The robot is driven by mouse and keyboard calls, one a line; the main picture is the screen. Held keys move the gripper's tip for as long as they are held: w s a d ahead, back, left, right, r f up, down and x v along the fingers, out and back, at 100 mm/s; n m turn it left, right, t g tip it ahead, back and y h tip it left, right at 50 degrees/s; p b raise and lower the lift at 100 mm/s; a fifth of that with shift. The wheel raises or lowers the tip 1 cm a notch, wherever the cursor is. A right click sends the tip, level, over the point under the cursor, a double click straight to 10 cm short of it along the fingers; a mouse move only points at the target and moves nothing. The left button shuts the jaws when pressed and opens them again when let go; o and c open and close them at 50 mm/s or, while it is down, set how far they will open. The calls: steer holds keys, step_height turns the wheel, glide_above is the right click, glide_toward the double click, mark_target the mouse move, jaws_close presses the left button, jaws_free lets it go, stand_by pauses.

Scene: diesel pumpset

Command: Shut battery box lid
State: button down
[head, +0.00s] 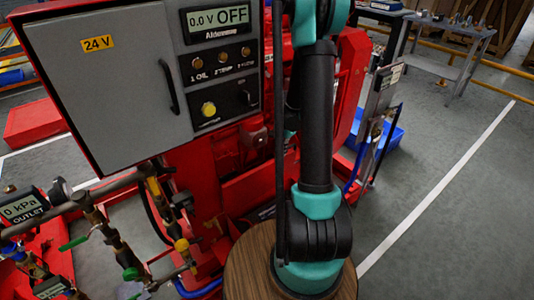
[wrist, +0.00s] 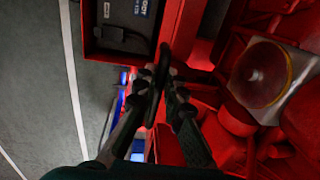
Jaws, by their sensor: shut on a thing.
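In the wrist view the red battery box (wrist: 88,38) is at the top, with its dark inside showing and a battery (wrist: 125,22) with white and blue labels in it. A red panel that looks like the lid (wrist: 183,30) stands at the box's right side, seen nearly edge-on; the box is open. My gripper (wrist: 160,82) is shut on a black handle (wrist: 163,58) by the lid's near edge. The fingers partly cover the handle. In the head view my arm hides the gripper, and I cannot make out the box or lid.
In the wrist view red pumpset parts and a round red cap (wrist: 258,75) lie close on the right; grey floor is clear on the left. In the head view a grey control panel (head: 110,85) and pipes (head: 115,240) stand at left, with open floor (head: 455,190) at right.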

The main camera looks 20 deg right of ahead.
steer(key=shift+s+d, duration=0.1)
steer(key=shift+s, duration=0.1)
steer(key=shift+s+d+f, duration=0.2)
steer(key=shift+s+d, duration=0.1)
steer(key=shift+s, duration=0.4)
steer(key=shift+s+d, duration=0.1)
steer(key=shift+s, duration=0.15)
steer(key=shift+s+d+f, duration=0.2)
steer(key=shift+s+d, duration=0.1)
steer(key=shift+s, duration=0.4)
steer(key=shift+s+d+f, duration=0.1)
steer(key=shift+s, duration=0.1)
steer(key=shift+s+d+f, duration=0.2)
steer(key=shift+s+d, duration=0.05)
steer(key=shift+s, duration=0.45)
steer(key=shift+s+d, duration=0.1)
stand_by(0.4)
